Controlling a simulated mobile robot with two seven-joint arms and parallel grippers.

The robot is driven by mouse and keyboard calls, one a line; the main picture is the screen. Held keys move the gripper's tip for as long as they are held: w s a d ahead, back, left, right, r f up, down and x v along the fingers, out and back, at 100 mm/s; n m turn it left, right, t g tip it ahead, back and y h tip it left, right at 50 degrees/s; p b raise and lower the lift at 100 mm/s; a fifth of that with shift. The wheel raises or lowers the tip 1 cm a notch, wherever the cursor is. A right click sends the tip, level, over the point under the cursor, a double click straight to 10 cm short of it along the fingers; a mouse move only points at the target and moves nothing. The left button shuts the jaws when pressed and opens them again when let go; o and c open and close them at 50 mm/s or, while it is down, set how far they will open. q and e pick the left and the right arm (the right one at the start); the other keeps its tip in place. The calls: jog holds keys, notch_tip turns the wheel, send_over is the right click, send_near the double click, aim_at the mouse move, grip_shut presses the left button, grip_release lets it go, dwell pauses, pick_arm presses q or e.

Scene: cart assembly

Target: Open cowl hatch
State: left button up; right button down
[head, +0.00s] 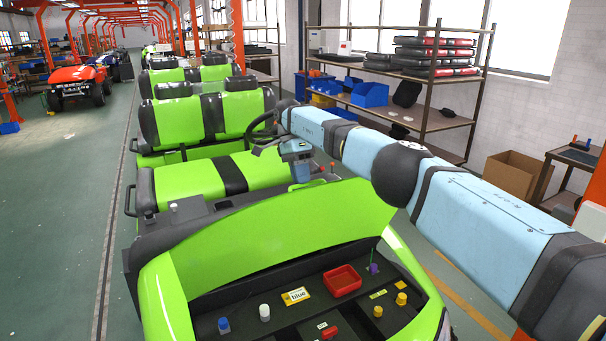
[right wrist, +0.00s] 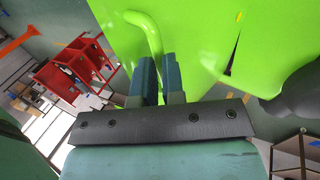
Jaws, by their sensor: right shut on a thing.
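The green cowl hatch (head: 285,222) stands raised and tilted at the front of the green cart, with the compartment (head: 262,332) below it uncovered. My right gripper (head: 300,178) is at the hatch's upper edge, shut on its green handle. In the right wrist view, the blue-grey fingers (right wrist: 159,82) close around the lower end of the curved green handle (right wrist: 152,36), with the green hatch panel (right wrist: 196,30) behind. My left gripper is not in view.
The compartment holds a red tray (head: 342,280), a yellow "blue" label block (head: 296,296), a blue-capped bottle (head: 223,325), a white one (head: 264,312) and yellow knobs (head: 401,299). The steering wheel (head: 262,128) and green seats (head: 205,178) lie behind the hatch. Shelves (head: 440,120) stand right.

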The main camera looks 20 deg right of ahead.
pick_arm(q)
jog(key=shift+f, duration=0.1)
pick_arm(e)
jog(key=shift+a+f, duration=0.2)
jog(key=shift+f, duration=0.5)
jog(key=c, duration=1.3)
grip_release()
jog(key=shift+w+f, duration=0.1)
jog(key=shift+w, duration=0.05)
jog(key=shift+o, duration=0.7)
jog(key=shift+w+f, duration=0.2)
jog(key=shift+w, duration=0.05)
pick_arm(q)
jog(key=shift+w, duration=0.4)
pick_arm(e)
jog(key=shift+s+r, duration=0.1)
jog(key=shift+r, duration=0.05)
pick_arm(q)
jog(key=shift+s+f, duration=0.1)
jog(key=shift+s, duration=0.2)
